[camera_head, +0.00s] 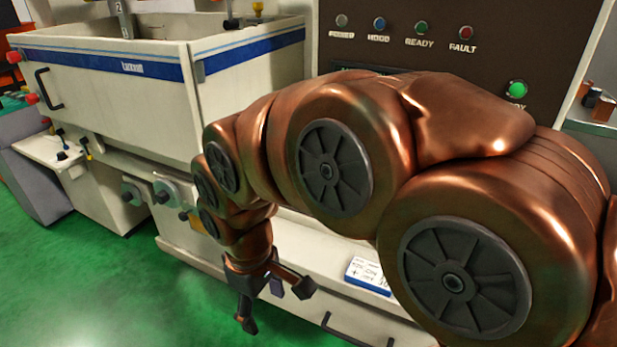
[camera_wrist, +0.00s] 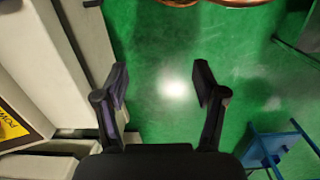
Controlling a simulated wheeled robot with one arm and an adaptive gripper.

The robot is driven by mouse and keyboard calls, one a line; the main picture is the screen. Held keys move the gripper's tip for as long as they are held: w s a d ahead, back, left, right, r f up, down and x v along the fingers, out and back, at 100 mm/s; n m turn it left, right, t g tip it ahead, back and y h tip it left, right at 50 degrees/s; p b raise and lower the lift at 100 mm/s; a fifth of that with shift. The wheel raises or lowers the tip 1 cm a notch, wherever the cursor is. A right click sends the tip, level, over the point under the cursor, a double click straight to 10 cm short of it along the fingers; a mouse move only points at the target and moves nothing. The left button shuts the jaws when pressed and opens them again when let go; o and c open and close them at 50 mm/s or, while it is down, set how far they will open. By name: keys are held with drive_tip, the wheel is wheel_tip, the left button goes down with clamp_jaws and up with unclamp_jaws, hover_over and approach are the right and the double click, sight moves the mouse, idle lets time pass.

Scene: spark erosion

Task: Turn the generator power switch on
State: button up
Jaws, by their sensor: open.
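The dark generator panel (camera_head: 380,50) stands at the back right in the head view, with a row of small lamps and a green lamp or button (camera_head: 517,90). My arm covers much of its lower part. I cannot make out the power switch in either view. A yellow label (camera_wrist: 12,125) reading something like "POWER" shows at the left edge of the wrist view. My gripper (camera_head: 277,303) hangs low in front of the pale cabinet in the head view. In the wrist view my gripper (camera_wrist: 160,82) is open and empty, with green floor beneath and pale cabinet parts to its left.
A white tank with a blue stripe (camera_head: 120,90) stands at the left, with knobs (camera_head: 165,192) below it. A blue and white box (camera_head: 368,275) lies on the cabinet ledge. A blue frame (camera_wrist: 275,145) stands at lower right in the wrist view. Green floor is free at front left.

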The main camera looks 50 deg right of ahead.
drive_tip(key=w+d+r+n+t+p, duration=0.2)
drive_tip(key=w+d+r+n+p, duration=0.3)
drive_tip(key=w+d, duration=0.55)
drive_tip(key=w+d+r, duration=0.1)
drive_tip(key=d, duration=0.4)
drive_tip(key=w+d+r+h, duration=0.1)
drive_tip(key=d, duration=0.5)
drive_tip(key=w+d+n+t+h, duration=0.1)
drive_tip(key=w+d, duration=0.1)
drive_tip(key=d, duration=0.3)
drive_tip(key=shift+d+r, duration=0.4)
drive_tip(key=shift+p+x, duration=1.35)
drive_tip(key=shift+x, duration=2.15)
drive_tip(key=shift+w, duration=0.1)
drive_tip(key=c, duration=1.1)
drive_tip(key=shift+a, duration=0.1)
drive_tip(key=shift+c, duration=0.2)
